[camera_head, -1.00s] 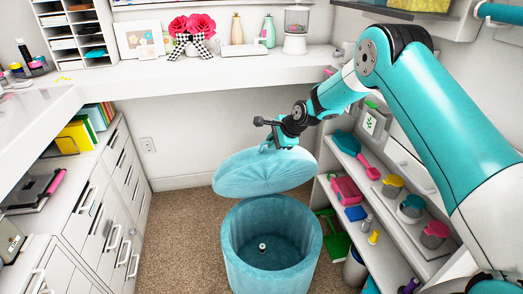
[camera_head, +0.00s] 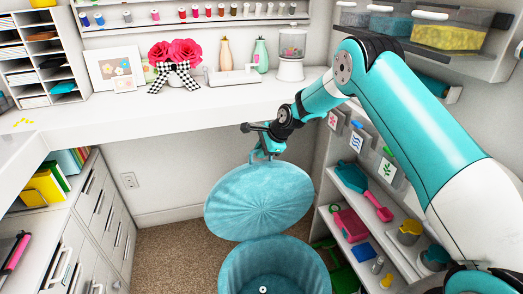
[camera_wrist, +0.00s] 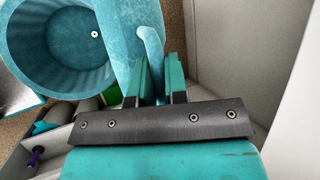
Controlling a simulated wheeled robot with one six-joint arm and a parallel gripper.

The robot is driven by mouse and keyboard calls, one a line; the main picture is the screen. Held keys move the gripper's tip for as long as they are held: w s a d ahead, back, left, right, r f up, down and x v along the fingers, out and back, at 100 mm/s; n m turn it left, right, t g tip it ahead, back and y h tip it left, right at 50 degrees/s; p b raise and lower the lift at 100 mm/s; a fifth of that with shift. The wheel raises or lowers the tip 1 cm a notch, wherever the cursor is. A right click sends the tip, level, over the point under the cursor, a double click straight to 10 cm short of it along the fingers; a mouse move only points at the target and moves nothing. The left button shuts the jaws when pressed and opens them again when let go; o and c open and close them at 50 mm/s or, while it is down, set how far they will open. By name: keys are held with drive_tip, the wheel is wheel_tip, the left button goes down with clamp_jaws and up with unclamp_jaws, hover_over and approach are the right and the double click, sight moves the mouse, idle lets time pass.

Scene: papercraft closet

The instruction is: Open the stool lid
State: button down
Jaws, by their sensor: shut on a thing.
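My gripper (camera_head: 268,157) is shut on the lid's upper edge. The teal stool (camera_head: 275,270) stands open below the lid, its hollow inside showing with a small white-and-dark round thing at the bottom. In the wrist view, my gripper's two fingers (camera_wrist: 160,80) close around a teal loop-like part of the lid (camera_wrist: 125,30), and the stool's open inside (camera_wrist: 60,45) shows to the left.
White drawers (camera_head: 100,215) stand to the left and a white shelf unit (camera_head: 345,215) with colourful tools stands close on the right. A white counter (camera_head: 180,100) with flowers and vases runs along the back. Carpet (camera_head: 175,250) is bare left of the stool.

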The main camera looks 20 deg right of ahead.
drive_tip(key=shift+a, duration=0.1)
drive_tip(key=c, duration=1.2)
unclamp_jaws()
drive_tip(key=shift+a, duration=0.1)
drive_tip(key=shift+o, duration=0.2)
drive_tip(key=shift+s, duration=0.1)
drive_tip(key=v, duration=1.7)
drive_tip(key=shift+r+b, duration=0.2)
drive_tip(key=shift+b, duration=0.25)
drive_tip(key=s+a+r+n+g+p, duration=0.1)
drive_tip(key=s+a+r+n, duration=0.5)
drive_tip(key=s, duration=0.4)
drive_tip(key=s+a+r+n+g+p, duration=0.2)
drive_tip(key=s+a+r+n, duration=0.4)
drive_tip(key=s, duration=0.4)
drive_tip(key=s+a+n+g, duration=0.1)
drive_tip(key=s+a+n, duration=0.1)
drive_tip(key=s+n, duration=1)
drive_tip(key=s, duration=0.7)
drive_tip(key=shift+f+n+g+p, duration=0.25)
drive_tip(key=shift+n+g+p, duration=0.05)
drive_tip(key=shift+g+p, duration=0.1)
